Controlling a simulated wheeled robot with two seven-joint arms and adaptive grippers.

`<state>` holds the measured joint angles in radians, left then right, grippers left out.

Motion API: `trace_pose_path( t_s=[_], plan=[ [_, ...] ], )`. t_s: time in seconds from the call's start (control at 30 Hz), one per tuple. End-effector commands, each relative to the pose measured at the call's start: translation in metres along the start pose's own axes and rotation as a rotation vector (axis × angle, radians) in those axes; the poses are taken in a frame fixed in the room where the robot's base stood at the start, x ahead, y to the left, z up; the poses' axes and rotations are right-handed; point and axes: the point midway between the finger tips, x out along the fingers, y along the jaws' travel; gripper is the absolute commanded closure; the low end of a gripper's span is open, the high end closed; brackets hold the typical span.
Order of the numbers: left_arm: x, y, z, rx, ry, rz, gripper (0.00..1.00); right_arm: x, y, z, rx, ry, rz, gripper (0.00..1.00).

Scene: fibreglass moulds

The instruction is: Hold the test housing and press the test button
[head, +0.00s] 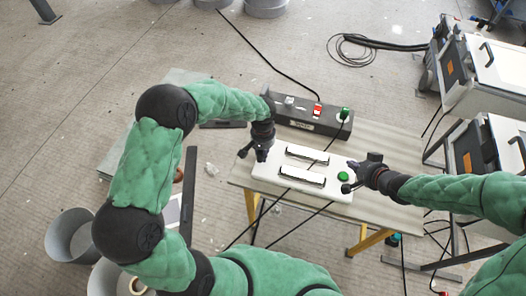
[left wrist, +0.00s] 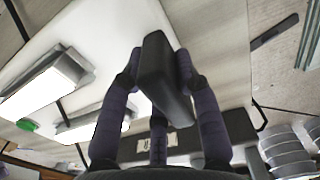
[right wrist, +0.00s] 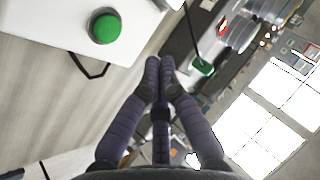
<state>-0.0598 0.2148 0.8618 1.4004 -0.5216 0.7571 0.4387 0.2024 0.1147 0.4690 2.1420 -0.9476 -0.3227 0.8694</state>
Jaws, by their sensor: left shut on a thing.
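The white test housing (head: 264,172) lies on the table, with two bright slotted bars on top. It also fills the upper left of the left wrist view (left wrist: 110,25). Its round green test button (head: 343,176) is at the right end, and it shows large in the right wrist view (right wrist: 104,27). My left gripper (head: 261,152) is at the housing's left end, its fingers shut on a dark block (left wrist: 165,75) at the housing. Whether the block is fixed to it I cannot tell. My right gripper (head: 352,180) is beside the button, fingertips together (right wrist: 160,72), empty and apart from it.
A dark control box (head: 290,115) with a red switch (head: 317,110) and a green-topped part (head: 345,113) stands behind the housing. Black cables cross the table (head: 385,150). White-topped machines (head: 495,75) stand at the right. The table is bare right of the box.

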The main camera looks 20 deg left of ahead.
Motion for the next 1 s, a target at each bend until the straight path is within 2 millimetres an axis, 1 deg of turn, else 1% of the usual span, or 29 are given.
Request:
trace_pose_path(
  t_s=[0.17,0.2,0.3,0.6,0.73,0.87,1.0],
  plan=[
    [0.0,0.0,0.0,0.0,0.001,0.0,1.0,0.0,0.0,0.0,0.001,-0.001,0.0,1.0],
    [0.0,0.0,0.0,0.0,0.001,0.0,0.65,0.0,0.0,0.0,0.001,-0.001,0.0,1.0],
    [0.0,0.0,0.0,0.0,0.001,0.0,0.41,0.0,0.0,0.0,0.001,-0.001,0.0,1.0],
    [0.0,0.0,0.0,0.0,0.0,0.0,0.41,0.0,0.0,0.0,0.001,-0.001,0.0,1.0],
    [-0.007,0.0,-0.001,0.0,0.002,0.0,0.41,0.0,0.0,0.0,0.001,-0.001,0.0,1.0],
    [-0.025,0.0,-0.001,0.0,0.004,0.0,0.41,0.0,0.0,0.0,0.001,-0.001,0.0,1.0],
    [-0.053,0.0,-0.001,0.0,0.005,0.0,0.41,0.0,0.0,0.0,0.001,-0.001,0.0,1.0]
  ],
)
